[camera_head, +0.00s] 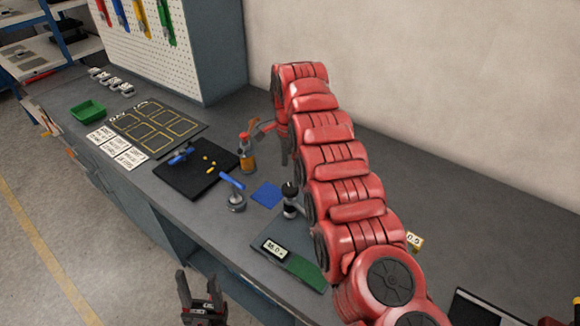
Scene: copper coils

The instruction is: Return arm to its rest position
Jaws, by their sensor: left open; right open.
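My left gripper (198,287) is at the bottom left of the head view, in front of the bench's front edge. Its dark fingers point up, open and empty. My red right arm rises from the lower right and arches over the grey bench (395,170). Its far end bends down near the back of the bench. My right gripper (284,153) is mostly hidden behind the arm; a grey part of it seems to show beside an orange and red bottle-like tool (247,155). I see nothing held in it.
On the bench are a black mat (195,185) with small blue and yellow pieces, a yellow-outlined board (160,130), a green tray (88,111), a blue square (267,194), a round metal piece (236,202) and a scale with a display (273,249). A pegboard (145,50) stands behind.

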